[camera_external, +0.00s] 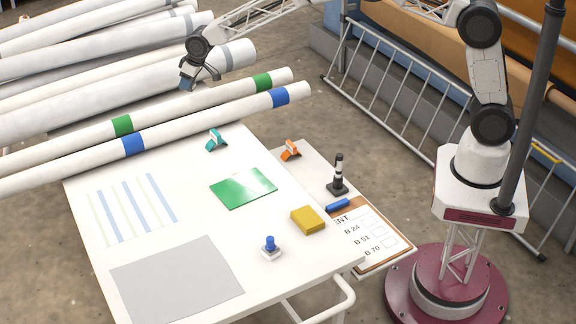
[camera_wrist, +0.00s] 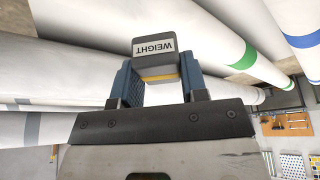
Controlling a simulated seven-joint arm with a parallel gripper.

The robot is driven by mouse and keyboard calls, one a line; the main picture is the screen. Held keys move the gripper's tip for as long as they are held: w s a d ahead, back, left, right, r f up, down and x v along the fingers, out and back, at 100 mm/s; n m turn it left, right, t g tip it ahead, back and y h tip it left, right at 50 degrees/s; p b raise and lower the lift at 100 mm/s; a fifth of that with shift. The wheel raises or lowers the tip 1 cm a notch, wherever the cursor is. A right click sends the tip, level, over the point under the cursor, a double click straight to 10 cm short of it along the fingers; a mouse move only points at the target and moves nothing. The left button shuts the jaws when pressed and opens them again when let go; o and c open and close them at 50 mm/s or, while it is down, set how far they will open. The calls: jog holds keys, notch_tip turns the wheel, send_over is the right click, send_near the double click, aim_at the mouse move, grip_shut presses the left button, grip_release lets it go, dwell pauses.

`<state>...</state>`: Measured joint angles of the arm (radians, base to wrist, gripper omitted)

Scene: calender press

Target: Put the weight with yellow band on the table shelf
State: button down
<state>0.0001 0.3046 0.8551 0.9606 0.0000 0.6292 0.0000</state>
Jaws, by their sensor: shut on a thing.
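My gripper (camera_external: 187,78) is at the upper left of the external view, over the white rolls and beyond the table's far edge. In the wrist view my gripper (camera_wrist: 160,82) is shut on a dark grey weight (camera_wrist: 155,46) with a white "WEIGHT" label and a yellow band at its lower part. The weight cannot be made out clearly in the external view. The white table (camera_external: 190,220) stands in the middle. A lower white surface, apparently the table shelf (camera_external: 312,172), juts out on its right side.
The tabletop holds a teal tool (camera_external: 216,139), green sheet (camera_external: 243,188), yellow block (camera_external: 308,220) and blue-knobbed item (camera_external: 270,246). Banded rolls (camera_external: 190,108) cross the table's far end.

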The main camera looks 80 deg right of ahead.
notch_tip(320, 180, up, 5)
jog(key=s+a+n+g+y, duration=0.15)
jog(key=s+a+n, duration=0.35)
jog(key=s, duration=0.5)
jog(key=s+a+n+y, duration=0.2)
jog(key=s+a+n, duration=0.3)
jog(key=s, duration=0.6)
jog(key=n+g, duration=0.5)
jog(key=n, duration=0.7)
send_over(307, 184)
jog(key=a, duration=0.4)
notch_tip(307, 184, down, 19)
jog(key=shift+s+y, duration=0.35)
jog(key=shift+f, duration=3.1)
jog(key=shift+f+n, duration=0.3)
jog(key=shift+f, duration=1.55)
